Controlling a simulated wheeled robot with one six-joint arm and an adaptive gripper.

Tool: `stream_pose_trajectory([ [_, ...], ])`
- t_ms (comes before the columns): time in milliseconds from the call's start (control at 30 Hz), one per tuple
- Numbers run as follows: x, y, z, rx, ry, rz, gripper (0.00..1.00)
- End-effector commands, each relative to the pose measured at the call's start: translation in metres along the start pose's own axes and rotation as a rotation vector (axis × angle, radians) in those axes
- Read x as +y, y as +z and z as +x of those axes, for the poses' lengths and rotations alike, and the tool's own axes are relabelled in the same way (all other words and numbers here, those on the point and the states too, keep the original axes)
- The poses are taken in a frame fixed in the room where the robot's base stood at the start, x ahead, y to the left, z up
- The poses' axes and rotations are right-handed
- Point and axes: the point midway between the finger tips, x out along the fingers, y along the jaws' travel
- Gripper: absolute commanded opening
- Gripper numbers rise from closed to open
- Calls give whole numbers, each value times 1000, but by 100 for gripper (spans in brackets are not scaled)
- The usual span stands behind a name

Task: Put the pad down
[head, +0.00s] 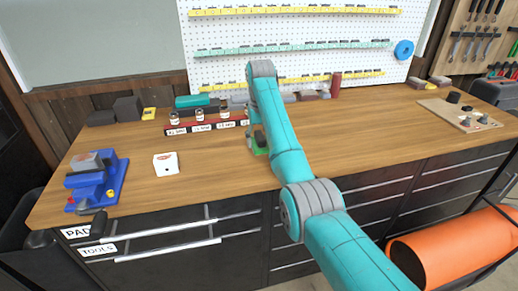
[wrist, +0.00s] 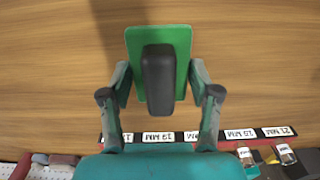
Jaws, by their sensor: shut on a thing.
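The pad (wrist: 143,37) is a green plate with a black block-shaped grip (wrist: 158,78) on it. My gripper (wrist: 160,85) is shut on the pad, with one finger on each side of it. In the head view my gripper (head: 254,138) is low over the wooden bench top (head: 330,130), right of the labelled rack. Only a small green part of the pad (head: 260,150) shows there; my arm hides the rest. I cannot tell whether the pad touches the bench.
A red labelled rack (head: 205,127) with small jars stands left of my gripper. A wooden board (head: 455,113) lies at the right. A pegboard (head: 300,50) stands behind.

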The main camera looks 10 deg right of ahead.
Motion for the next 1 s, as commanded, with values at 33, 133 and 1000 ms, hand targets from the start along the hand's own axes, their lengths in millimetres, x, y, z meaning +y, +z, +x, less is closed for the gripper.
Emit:
stream_pose_trajectory([
  [33,0,1,4,1,0,0,34],
  [133,0,2,9,1,0,0,34],
  [1000,0,7,47,1,0,0,87],
])
